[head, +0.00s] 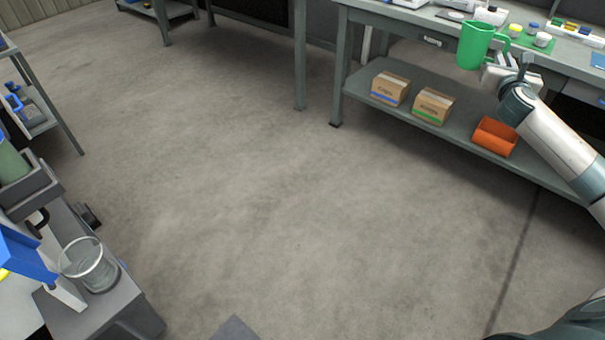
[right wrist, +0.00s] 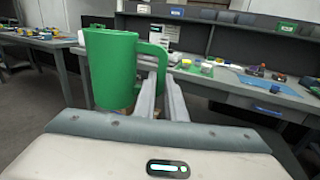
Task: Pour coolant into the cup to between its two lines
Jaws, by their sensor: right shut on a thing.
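A green jug (head: 474,46) is at the top right of the head view, in front of the workbench. My right gripper (head: 497,68) is shut on its handle; the right wrist view shows the jug (right wrist: 110,70) upright, with the handle at the fingers (right wrist: 162,88). Any coolant inside the jug is hidden. A clear glass cup (head: 92,266) stands at the lower left of the head view on a grey surface, far from the jug. It looks empty, and I cannot make out its lines. My left gripper is not in view.
The workbench (head: 400,15) holds small jars and parts. Its lower shelf (head: 365,80) carries two cardboard boxes (head: 390,88) and an orange bin (head: 494,137). A blue part (head: 25,258) stands close beside the cup. The floor (head: 240,170) between is clear.

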